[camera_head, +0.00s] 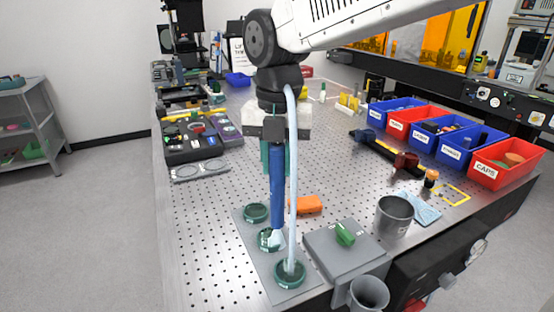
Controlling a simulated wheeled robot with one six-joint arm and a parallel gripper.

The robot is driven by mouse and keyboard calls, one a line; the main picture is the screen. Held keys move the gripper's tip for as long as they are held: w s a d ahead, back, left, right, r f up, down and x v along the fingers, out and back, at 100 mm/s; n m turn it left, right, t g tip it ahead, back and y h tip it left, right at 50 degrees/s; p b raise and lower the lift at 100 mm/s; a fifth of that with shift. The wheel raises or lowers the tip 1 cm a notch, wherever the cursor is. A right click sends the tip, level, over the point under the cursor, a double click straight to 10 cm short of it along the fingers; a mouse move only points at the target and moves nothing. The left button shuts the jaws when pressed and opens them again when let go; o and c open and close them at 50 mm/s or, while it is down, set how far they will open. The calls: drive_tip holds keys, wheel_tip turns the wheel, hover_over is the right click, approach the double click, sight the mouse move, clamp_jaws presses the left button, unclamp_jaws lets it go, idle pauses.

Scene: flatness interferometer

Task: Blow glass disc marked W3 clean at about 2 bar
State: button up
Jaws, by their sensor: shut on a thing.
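My gripper (272,133) is shut on a blue rod-shaped tool, which I take to be the air blower (278,190). It hangs upright, with its pale lower end over or at the middle glass disc (264,238); I cannot tell whether they touch. A far disc (255,212) and a near disc (290,274) also sit in dark green round holders on a grey plate (246,232). No W3 mark is readable. A pale blue hose (293,165) runs down in front of my arm, its lower end overlapping the near disc. A grey box with a green knob (345,235) stands to the right.
A metal cup (394,214) stands right of the knob box, near a blue cloth (422,207). An orange block (307,205) lies behind the box. Red and blue bins, one labelled CAPS (500,168), line the right. A black tray (195,140) is left. A gauge (478,248) is at the front right.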

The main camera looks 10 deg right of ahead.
drive_tip(key=shift+w+a, duration=0.15)
drive_tip(key=shift+w, duration=0.3)
drive_tip(key=shift+w+a, duration=0.2)
drive_tip(key=shift+w, duration=0.5)
drive_tip(key=shift+s+a, duration=0.1)
drive_tip(key=shift+a, duration=0.15)
idle(0.7)
drive_tip(key=shift+s+a, duration=0.25)
drive_tip(key=shift+a, duration=0.65)
drive_tip(key=shift+s, duration=0.15)
idle(0.4)
